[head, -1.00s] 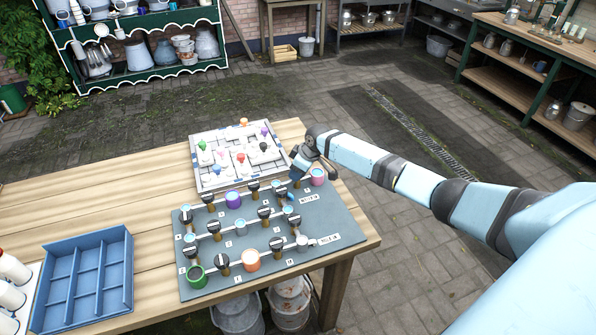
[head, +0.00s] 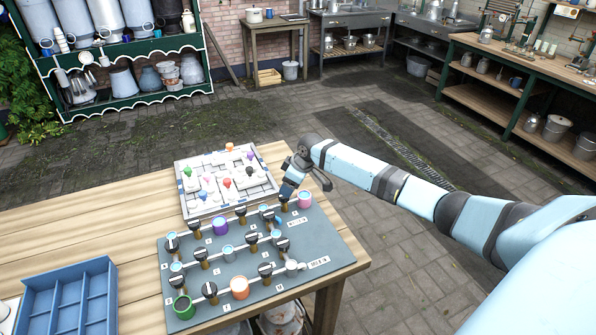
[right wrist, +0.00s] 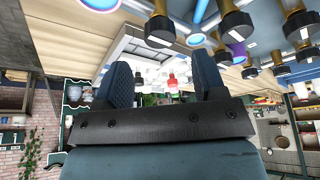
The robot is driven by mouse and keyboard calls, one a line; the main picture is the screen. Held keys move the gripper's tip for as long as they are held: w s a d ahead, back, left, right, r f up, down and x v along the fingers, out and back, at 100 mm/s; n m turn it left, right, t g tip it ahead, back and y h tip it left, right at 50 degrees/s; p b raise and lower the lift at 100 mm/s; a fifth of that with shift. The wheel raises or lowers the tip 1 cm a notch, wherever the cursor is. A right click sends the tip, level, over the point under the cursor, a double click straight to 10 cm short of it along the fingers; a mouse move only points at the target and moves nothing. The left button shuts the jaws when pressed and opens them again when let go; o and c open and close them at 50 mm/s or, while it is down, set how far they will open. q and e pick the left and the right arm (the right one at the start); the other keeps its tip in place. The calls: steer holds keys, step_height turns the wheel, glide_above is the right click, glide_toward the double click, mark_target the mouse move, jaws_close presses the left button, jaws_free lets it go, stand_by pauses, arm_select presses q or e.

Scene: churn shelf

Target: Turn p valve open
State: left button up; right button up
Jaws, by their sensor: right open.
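A grey valve board (head: 330,243) lies on the wooden table, with white pipes, brass valves with black handles and coloured cups. Its small letter labels are too small to read, so I cannot tell which is the p valve. My right gripper (head: 286,190) is at the board's far right corner, beside the pink cup (head: 305,199) and close to a black-handled valve. In the right wrist view its two fingers (right wrist: 163,78) are apart with no object between them; several black valve handles (right wrist: 237,22) show at the upper right. My left gripper is out of view.
A white tray (head: 200,212) with coloured pegs sits behind the board, close to my right gripper. A blue divided box (head: 112,290) stands at the table's front left. The table's left part (head: 90,230) is bare. A green shelf (head: 130,45) stands far behind.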

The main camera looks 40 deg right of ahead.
steer(key=v, duration=0.8)
steer(key=shift+r+b, duration=0.3)
steer(key=shift+b, duration=0.1)
